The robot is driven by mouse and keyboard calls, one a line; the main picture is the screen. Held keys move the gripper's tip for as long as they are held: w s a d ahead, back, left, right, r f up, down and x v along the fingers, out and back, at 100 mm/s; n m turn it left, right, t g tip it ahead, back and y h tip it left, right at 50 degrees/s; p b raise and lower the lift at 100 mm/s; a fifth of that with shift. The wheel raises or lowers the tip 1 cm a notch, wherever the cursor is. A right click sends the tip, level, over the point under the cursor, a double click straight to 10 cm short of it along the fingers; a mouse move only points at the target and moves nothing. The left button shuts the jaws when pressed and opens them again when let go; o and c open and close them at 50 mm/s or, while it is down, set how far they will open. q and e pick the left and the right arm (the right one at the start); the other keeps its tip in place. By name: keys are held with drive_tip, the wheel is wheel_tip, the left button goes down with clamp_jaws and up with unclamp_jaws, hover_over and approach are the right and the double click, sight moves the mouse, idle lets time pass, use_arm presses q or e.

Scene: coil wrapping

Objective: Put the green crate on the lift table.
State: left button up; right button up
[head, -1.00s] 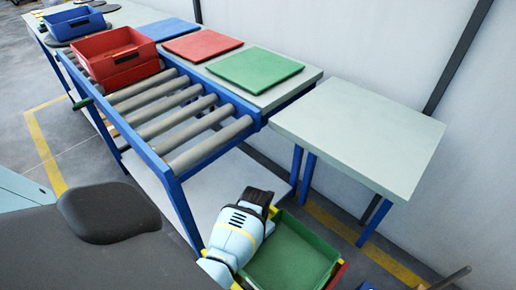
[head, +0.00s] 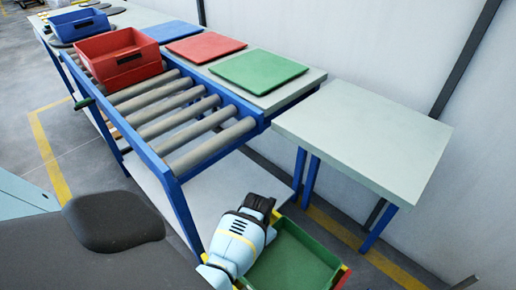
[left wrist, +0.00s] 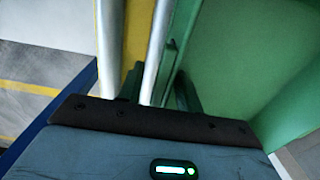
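The green crate (head: 293,258) is at the bottom centre-right of the head view, low beside the blue-framed stand, its lower part cut off by the picture edge. Its green wall also shows in the left wrist view (left wrist: 245,50). Contact with the wall cannot be told. A grey-topped table with blue legs (head: 365,135) stands bare at right; nothing marks it clearly as the lift table.
A roller conveyor (head: 185,120) carries a red crate (head: 118,60) at its far end. A blue crate (head: 80,25) stands farther back. Red (head: 205,47) and green (head: 258,72) mats lie on the bench behind. Yellow and red edges show around the green crate.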

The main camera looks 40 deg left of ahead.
use_arm(q)
drive_tip(key=shift+r, duration=0.1)
drive_tip(key=shift+r, duration=0.25)
wheel_tip(320, 180, up, 10)
drive_tip(key=p, duration=0.3)
drive_tip(key=shift+r+p, duration=0.1)
drive_tip(key=shift+p, duration=0.25)
drive_tip(key=shift+r, duration=0.75)
